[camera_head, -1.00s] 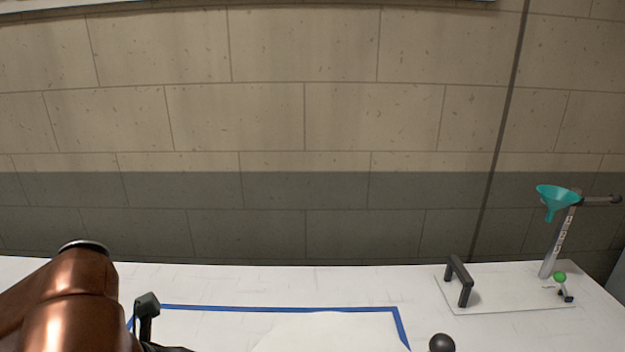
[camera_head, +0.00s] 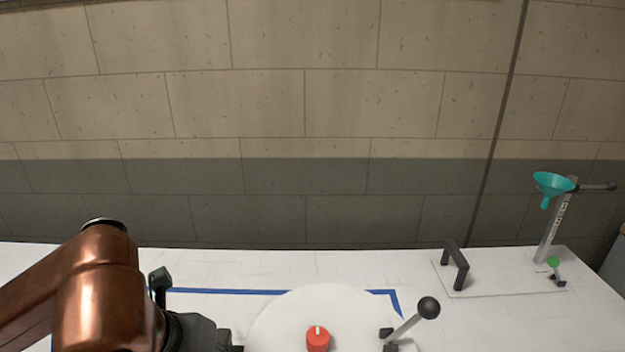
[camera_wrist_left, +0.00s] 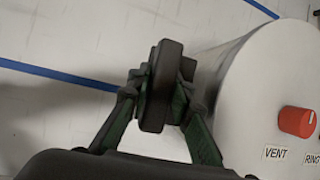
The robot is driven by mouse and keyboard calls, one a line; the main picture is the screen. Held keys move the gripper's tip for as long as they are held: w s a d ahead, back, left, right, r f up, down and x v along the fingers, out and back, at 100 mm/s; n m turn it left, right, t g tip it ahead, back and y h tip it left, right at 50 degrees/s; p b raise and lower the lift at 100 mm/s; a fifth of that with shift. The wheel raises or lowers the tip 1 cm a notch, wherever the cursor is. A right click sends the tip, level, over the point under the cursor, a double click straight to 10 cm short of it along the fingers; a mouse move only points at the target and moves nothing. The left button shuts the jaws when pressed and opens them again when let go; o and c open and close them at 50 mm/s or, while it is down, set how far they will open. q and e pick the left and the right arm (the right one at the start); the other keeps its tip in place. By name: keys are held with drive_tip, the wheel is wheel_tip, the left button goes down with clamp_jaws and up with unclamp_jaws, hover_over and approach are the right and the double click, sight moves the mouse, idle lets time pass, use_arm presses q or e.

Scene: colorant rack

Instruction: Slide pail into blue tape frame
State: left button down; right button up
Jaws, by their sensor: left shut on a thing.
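The pail (camera_head: 280,322) is white and round, with a flat lid, a red knob (camera_head: 318,340) and a lever ending in a black ball (camera_head: 428,307). Its lower part is hidden in the head view. My left gripper (camera_wrist_left: 160,98) is shut on a dark upright handle (camera_wrist_left: 162,85) beside the pail's side. The blue tape frame (camera_head: 225,291) shows its back strip and back right corner; the lid covers part of it in view. The tape also shows in the left wrist view (camera_wrist_left: 60,75).
A white plate (camera_head: 495,286) with a black handle (camera_head: 456,265) lies to the right. A wall runs behind the white table.

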use_arm(q)
drive_tip(key=w+p, duration=0.1)
drive_tip(key=w, duration=0.5)
drive_tip(key=shift+w, duration=0.15)
idle(0.7)
drive_tip(key=shift+w+r, duration=0.1)
drive_tip(key=shift+w, duration=0.05)
drive_tip(key=w+p, duration=0.2)
drive_tip(key=w, duration=0.5)
idle(1.0)
drive_tip(key=c, duration=1.7)
unclamp_jaws()
